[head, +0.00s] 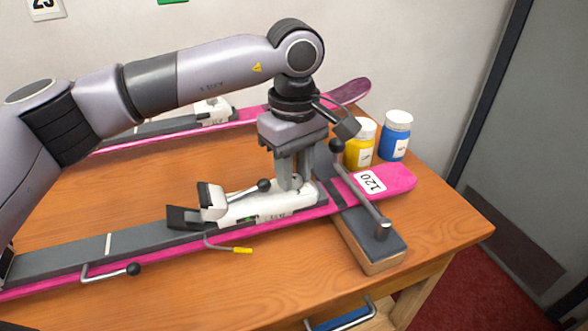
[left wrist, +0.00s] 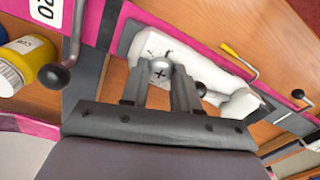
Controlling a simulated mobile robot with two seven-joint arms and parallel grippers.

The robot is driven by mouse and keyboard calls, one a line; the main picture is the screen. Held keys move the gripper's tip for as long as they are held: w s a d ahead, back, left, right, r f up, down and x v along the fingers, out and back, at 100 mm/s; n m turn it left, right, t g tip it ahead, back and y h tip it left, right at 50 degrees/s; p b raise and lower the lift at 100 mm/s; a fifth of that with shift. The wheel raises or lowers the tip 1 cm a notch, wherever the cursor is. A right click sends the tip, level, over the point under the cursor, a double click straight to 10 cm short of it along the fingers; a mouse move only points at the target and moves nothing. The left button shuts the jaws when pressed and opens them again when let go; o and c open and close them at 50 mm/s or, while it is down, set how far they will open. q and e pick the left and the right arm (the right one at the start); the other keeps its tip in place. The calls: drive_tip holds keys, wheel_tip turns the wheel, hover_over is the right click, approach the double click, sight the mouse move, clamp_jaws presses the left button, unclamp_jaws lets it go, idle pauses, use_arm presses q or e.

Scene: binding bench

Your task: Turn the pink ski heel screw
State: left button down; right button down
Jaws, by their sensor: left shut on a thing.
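The pink ski (head: 398,178) lies along the front of the bench, with a white label reading 120 near its right end. Its white heel binding (head: 262,206) has a lever with a black knob. My left gripper (head: 292,184) points down over the right end of this binding. In the left wrist view the heel screw (left wrist: 160,71), a round grey head with a cross slot, sits between the fingertips of my left gripper (left wrist: 161,80), which is shut on it. The fingers hide the screw in the head view. My right gripper is not in view.
A clamp bar (head: 365,205) crosses the ski on a padded block (head: 375,248). A yellow jar (head: 360,148) and a blue jar (head: 395,138) stand behind. A second pink ski (head: 350,91) lies at the back. A yellow-tipped lever (head: 243,250) sticks out in front.

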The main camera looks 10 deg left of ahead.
sight(294, 177)
use_arm(q)
drive_tip(key=shift+r+m, duration=0.1)
drive_tip(key=shift+m, duration=0.4)
drive_tip(key=c, duration=0.8)
unclamp_jaws()
drive_tip(key=shift+r, duration=3.55)
